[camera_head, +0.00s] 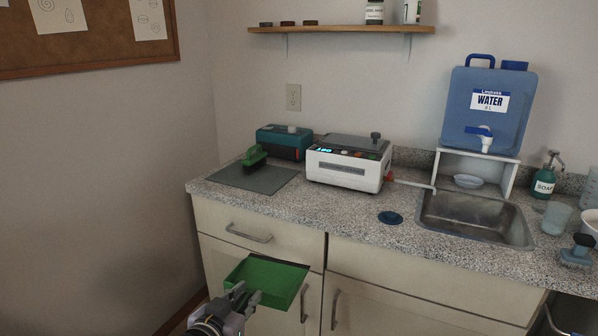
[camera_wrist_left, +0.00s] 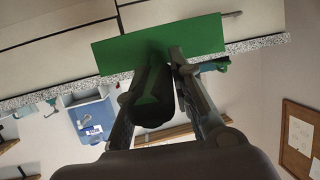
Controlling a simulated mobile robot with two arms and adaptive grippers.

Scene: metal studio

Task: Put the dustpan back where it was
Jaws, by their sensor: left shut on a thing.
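The green dustpan (camera_head: 268,280) is held in front of the cabinet drawers, below the counter's front edge. My left gripper (camera_head: 243,296) is shut on it at its handle end. In the left wrist view the dustpan (camera_wrist_left: 112,55) spans the top, with its dark handle part between the fingers of the left gripper (camera_wrist_left: 168,75). A green brush (camera_head: 254,157) lies on a dark grey mat (camera_head: 272,180) at the counter's left end. The rest of the mat is bare. My right gripper is not in view.
A teal box (camera_head: 284,142) stands behind the mat. A white device (camera_head: 345,165) with a display stands to the mat's right. Further right are a blue coaster (camera_head: 390,217), a sink (camera_head: 475,215) and a blue water container (camera_head: 489,105). A shelf (camera_head: 345,29) hangs above.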

